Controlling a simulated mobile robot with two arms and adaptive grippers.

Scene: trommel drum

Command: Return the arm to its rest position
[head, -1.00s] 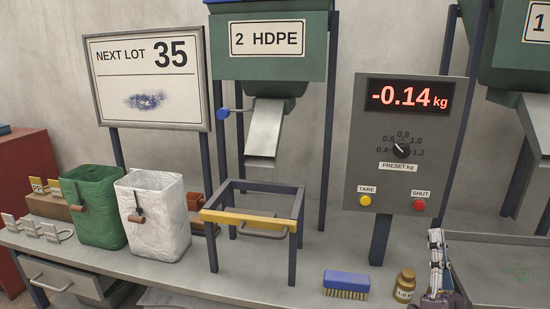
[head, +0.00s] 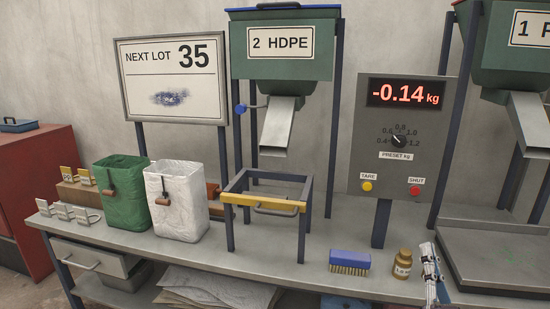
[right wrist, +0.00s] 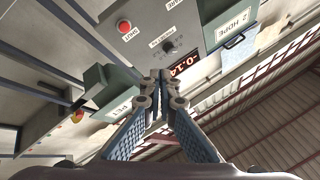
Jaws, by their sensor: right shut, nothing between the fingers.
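My right gripper (head: 429,268) shows at the bottom right of the head view, in front of the bench edge, with only its upper part in frame. In the right wrist view the right gripper (right wrist: 162,76) points upward with its fingertips together and nothing between them. Behind it in that view are the control panel (right wrist: 185,28) and the green PET hopper (right wrist: 115,90). My left gripper is not in view.
The bench (head: 300,254) carries a green bag (head: 122,197), a white bag (head: 177,203), a yellow-fronted frame (head: 266,203), a blue brush (head: 349,262) and a brown jar (head: 402,264) close to my right gripper. A tray (head: 490,255) stands at right.

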